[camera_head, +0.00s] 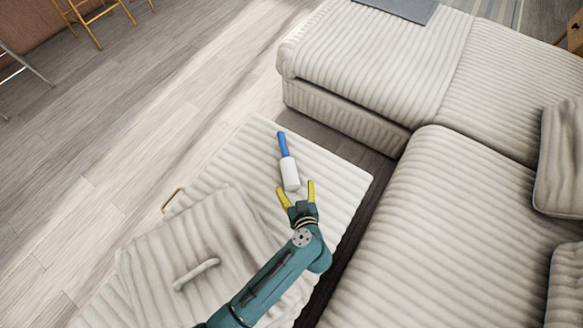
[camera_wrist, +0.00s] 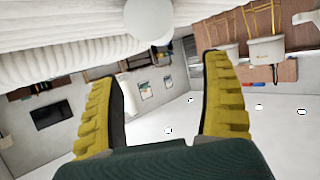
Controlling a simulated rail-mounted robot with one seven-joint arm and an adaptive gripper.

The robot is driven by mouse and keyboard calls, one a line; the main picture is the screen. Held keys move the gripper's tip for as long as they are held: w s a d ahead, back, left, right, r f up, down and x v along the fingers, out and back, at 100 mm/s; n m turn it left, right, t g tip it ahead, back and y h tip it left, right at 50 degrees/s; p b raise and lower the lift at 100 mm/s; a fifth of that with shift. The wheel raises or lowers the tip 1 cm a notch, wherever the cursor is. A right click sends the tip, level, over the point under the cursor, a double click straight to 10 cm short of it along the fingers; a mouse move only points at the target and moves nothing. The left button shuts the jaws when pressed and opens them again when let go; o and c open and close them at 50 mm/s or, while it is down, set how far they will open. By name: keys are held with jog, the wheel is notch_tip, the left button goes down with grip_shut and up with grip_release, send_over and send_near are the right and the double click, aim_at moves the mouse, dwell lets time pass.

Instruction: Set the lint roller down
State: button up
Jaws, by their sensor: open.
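The lint roller (camera_head: 289,172) has a white cylindrical head and a blue handle. It lies on the cream ribbed ottoman top (camera_head: 335,180), handle pointing away from me, head toward my gripper. My gripper (camera_head: 298,193) has yellow fingers spread open with nothing between them. Its fingertips are close to the near end of the white head; whether they touch it I cannot tell. In the wrist view, my gripper (camera_wrist: 158,68) is open, and a round white end, likely of the lint roller (camera_wrist: 148,20), shows beyond the fingers at the top.
A cream ribbed cushion (camera_head: 225,235) lies on the near left of the ottoman, with a white bone-shaped thing (camera_head: 197,274) on it. A large ribbed sofa (camera_head: 440,230) stands to the right and behind, across a narrow gap. Wooden floor (camera_head: 120,140) is open at left.

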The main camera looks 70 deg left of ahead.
jog(key=shift+s+d+r, duration=0.15)
jog(key=shift+d+r, duration=0.1)
jog(key=shift+d, duration=0.4)
jog(key=w+d+r+m+t+h, duration=0.25)
jog(key=w+d+r+t, duration=0.4)
jog(key=r, duration=0.65)
jog(key=w+d+r+m+t+h, duration=0.1)
jog(key=w+d+r+m+t, duration=0.2)
jog(key=w+d+r, duration=0.7)
jog(key=s+d+r+m+t+h, duration=0.2)
jog(key=d+r, duration=0.4)
jog(key=r, duration=0.4)
jog(key=s+d+r+m+t+h, duration=0.2)
jog(key=d+r+m+t+h, duration=0.3)
jog(key=r, duration=0.6)
jog(key=s+d+r+m+t+h, duration=0.2)
jog(key=d+r+m+t+h, duration=0.1)
jog(key=d+r, duration=0.5)
notch_tip(320, 180, up, 3)
jog(key=shift+d+f+m+h, duration=0.2)
jog(key=shift+m+h, duration=0.15)
jog(key=shift+m, duration=0.2)
jog(key=shift+t, duration=0.25)
